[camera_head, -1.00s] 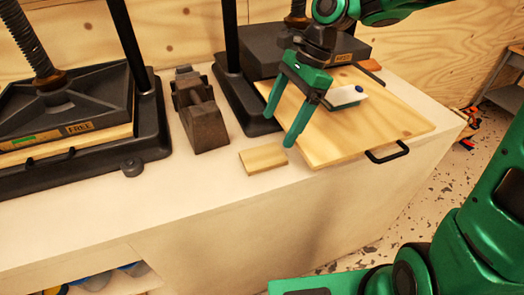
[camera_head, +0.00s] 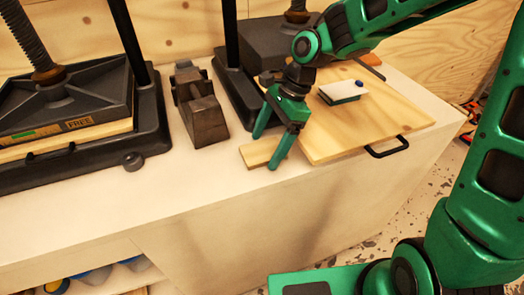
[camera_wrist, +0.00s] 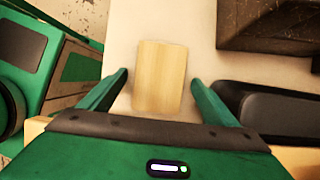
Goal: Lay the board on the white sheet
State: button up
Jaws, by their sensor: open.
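The board is a small pale wooden block (camera_head: 255,155) lying flat on the bench top, left of a large wooden panel. My gripper (camera_head: 266,150) is open just above it, fingers pointing down. In the wrist view the board (camera_wrist: 160,70) lies between my two spread fingers (camera_wrist: 159,79), with a gap on each side. The white sheet (camera_head: 340,88) lies on the large panel, on top of a thin teal piece, with a small blue object on its right end.
The large panel (camera_head: 400,115) has a black handle (camera_head: 388,148) at its front edge. A dark metal block (camera_head: 204,120) stands left of the board. Black presses stand at the left (camera_head: 60,110) and behind. The bench front is clear.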

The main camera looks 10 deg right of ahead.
jog(key=c, duration=1.2)
jog(key=shift+r, duration=0.1)
jog(key=shift+c, duration=0.2)
